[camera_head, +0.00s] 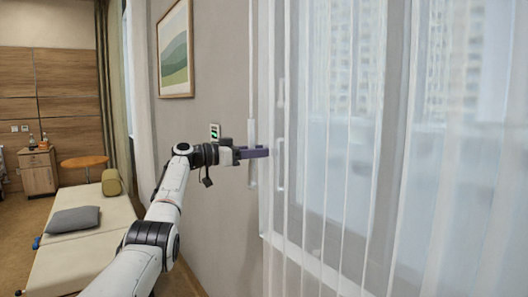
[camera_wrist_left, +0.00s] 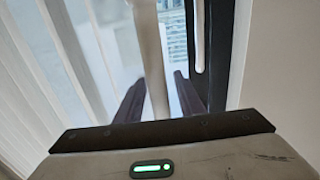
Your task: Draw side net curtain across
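The net curtain (camera_head: 345,160) is a sheer white cloth hanging in vertical folds over the window; in the left wrist view its folds (camera_wrist_left: 60,60) fill the left side. A white vertical rod (camera_head: 252,135) hangs by the wall at the curtain's left edge. My left gripper (camera_head: 262,153) is at this rod, its near dark finger crossing in front of it. In the left wrist view the rod (camera_wrist_left: 149,45) runs between the two fingers of the left gripper (camera_wrist_left: 158,88). Whether the fingers press on it is not clear. My right gripper is not in view.
A white window handle (camera_head: 280,163) is just right of my left gripper; it also shows in the left wrist view (camera_wrist_left: 198,40). A framed picture (camera_head: 175,50) hangs on the wall. A bed (camera_head: 85,250) with a grey pillow (camera_head: 74,219) stands at lower left.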

